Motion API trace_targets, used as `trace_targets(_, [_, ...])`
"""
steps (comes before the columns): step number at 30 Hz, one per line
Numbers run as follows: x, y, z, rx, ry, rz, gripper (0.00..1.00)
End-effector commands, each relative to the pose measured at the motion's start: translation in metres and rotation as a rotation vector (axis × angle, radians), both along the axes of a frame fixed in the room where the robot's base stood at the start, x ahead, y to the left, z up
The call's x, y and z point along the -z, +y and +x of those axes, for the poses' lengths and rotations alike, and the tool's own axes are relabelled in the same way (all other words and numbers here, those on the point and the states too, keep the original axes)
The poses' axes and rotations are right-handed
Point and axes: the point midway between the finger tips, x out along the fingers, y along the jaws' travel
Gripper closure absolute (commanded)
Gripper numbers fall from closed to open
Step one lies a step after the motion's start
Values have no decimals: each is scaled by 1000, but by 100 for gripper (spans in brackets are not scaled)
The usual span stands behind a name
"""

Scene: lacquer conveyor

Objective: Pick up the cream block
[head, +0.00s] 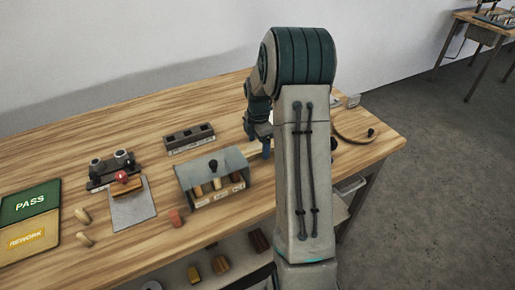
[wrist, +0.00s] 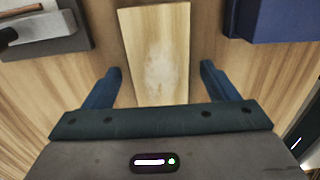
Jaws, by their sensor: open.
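A pale cream block (wrist: 155,50), long and flat-faced with a lighter worn patch, lies on the wood top in the wrist view. My gripper (wrist: 162,68) is open, with one blue finger on each side of the block's near part. There is a visible gap between each finger and the block, and nothing is gripped. In the head view my gripper (head: 267,148) is low over the right part of the workbench (head: 225,100), partly behind my arm. I cannot make out the cream block in the head view.
A grey holder (head: 213,166) with several pegs stands left of my gripper, and a dark slotted rack (head: 190,138) behind it. A blue box (wrist: 270,18) is close on the right in the wrist view; a grey fixture (wrist: 45,28) is at upper left.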

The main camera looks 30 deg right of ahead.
Motion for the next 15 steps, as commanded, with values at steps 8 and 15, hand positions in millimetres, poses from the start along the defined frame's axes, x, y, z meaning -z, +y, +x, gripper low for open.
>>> trace_targets(8, [0,0,0,1,0,0,71])
trace_targets(15, [-1,0,0,1,-1,0,71])
